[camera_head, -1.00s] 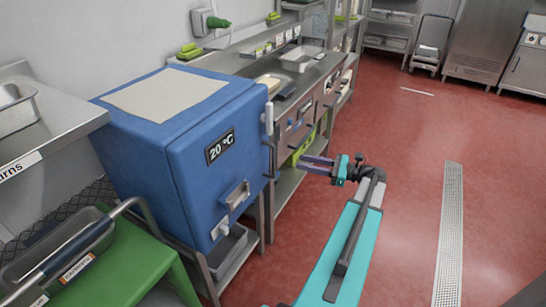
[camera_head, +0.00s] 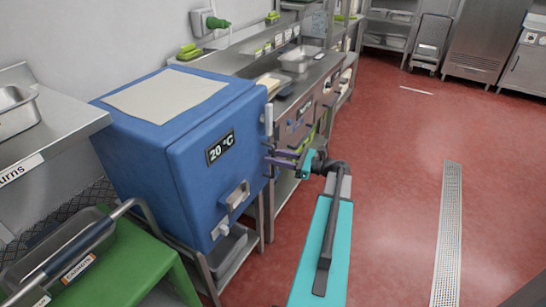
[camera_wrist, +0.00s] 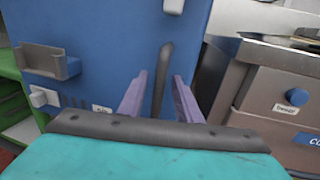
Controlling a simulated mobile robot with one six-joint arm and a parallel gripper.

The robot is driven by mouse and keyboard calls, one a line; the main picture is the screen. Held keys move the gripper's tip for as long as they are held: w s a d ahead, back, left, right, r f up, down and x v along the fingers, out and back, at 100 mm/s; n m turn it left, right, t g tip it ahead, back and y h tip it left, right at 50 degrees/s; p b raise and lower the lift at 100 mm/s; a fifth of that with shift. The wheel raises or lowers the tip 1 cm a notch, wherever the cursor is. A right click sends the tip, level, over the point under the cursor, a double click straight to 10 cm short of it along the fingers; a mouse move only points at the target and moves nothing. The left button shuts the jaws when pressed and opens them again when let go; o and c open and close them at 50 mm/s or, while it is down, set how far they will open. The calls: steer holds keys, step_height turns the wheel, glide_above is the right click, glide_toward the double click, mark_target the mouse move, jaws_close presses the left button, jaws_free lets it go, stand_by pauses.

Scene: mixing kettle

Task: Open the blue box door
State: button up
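The blue box (camera_head: 180,140) stands on a metal stand at left, with a "20 °C" label on its front. Its door looks shut. A dark upright handle (camera_wrist: 164,75) stands out from the blue face in the wrist view. My gripper (camera_head: 274,158) is at the box's right edge in the head view, partly covering the handle there. In the wrist view my gripper (camera_wrist: 160,90) is open, with one purple finger on each side of the handle. A gap shows between the handle and each finger.
A steel counter with drawers (camera_wrist: 285,95) stands close to the right of the box. A grey catch (camera_head: 235,193) juts from the box's front. A green table (camera_head: 125,270) with a tray is at front left. The red floor at right is free.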

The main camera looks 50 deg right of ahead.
steer(key=shift+w+a, duration=0.1)
steer(key=shift+w, duration=0.15)
steer(key=shift+c, duration=0.4)
jaws_close()
steer(key=shift+s+a, duration=0.1)
